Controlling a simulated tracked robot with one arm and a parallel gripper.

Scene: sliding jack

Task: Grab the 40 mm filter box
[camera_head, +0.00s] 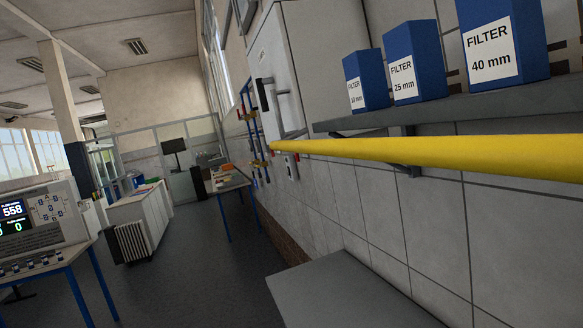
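The 40 mm filter box (504,42) is a blue upright box with a white label reading "FILTER 40 mm". It stands on a grey wall shelf (440,112) at the upper right, and its top is cut off by the picture edge. To its left on the same shelf stand a blue 25 mm filter box (415,60) and a smaller-looking blue filter box (366,80), whose label number is hard to read. The camera view is tilted. My gripper does not show in this view, so its state is hidden.
A long yellow pipe (430,151) runs in front of and below the shelf. A grey flat surface (345,292) lies below, by the tiled wall. A desk with a display panel (38,216) stands left. The floor (190,265) between is open.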

